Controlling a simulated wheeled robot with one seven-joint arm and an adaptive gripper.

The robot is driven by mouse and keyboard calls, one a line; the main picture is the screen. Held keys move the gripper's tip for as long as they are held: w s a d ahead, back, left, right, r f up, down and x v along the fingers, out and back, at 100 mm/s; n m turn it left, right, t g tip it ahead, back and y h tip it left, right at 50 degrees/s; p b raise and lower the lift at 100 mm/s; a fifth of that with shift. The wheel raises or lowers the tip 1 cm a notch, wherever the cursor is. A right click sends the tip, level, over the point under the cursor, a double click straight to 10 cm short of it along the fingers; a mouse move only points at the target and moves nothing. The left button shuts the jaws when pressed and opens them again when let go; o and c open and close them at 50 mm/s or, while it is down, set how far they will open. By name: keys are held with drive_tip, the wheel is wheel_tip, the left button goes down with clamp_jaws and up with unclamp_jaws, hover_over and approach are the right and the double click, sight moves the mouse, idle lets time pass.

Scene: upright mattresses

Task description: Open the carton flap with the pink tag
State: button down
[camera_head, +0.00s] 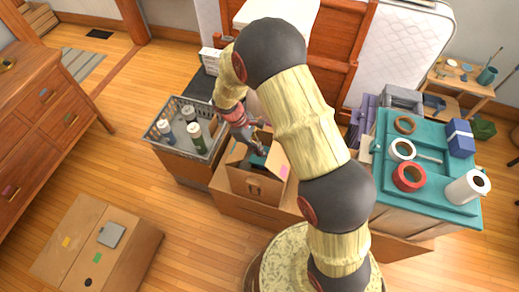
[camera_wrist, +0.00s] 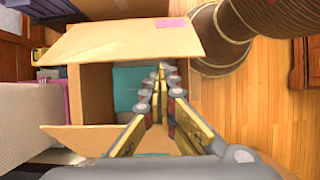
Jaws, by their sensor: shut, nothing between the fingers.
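A brown open-topped carton (camera_head: 256,187) stands in the middle, below my forearm in the head view. Its flap with the pink tag (camera_head: 284,172) is on the right side and stands up, leaning outward. In the wrist view this flap (camera_wrist: 120,42) spreads along the top, with the pink tag (camera_wrist: 170,23) at its upper edge. Another flap (camera_wrist: 88,138) spreads out on the opposite side. Something teal (camera_wrist: 130,88) shows inside the carton. My gripper (camera_wrist: 161,70) is shut and empty, its fingertips over the opening. Whether they touch the carton is unclear.
A grey crate with several bottles (camera_head: 160,137) stands to the left. A teal-topped cabinet (camera_head: 430,190) with tape rolls stands to the right. A closed carton (camera_head: 125,237) lies at the front left. Upright mattresses (camera_head: 407,60) stand behind.

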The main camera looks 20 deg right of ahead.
drive_tip(key=shift+s+d+r+y+p, duration=0.2)
drive_tip(key=shift+d+r+y+p, duration=0.1)
drive_tip(key=shift+r+p, duration=0.15)
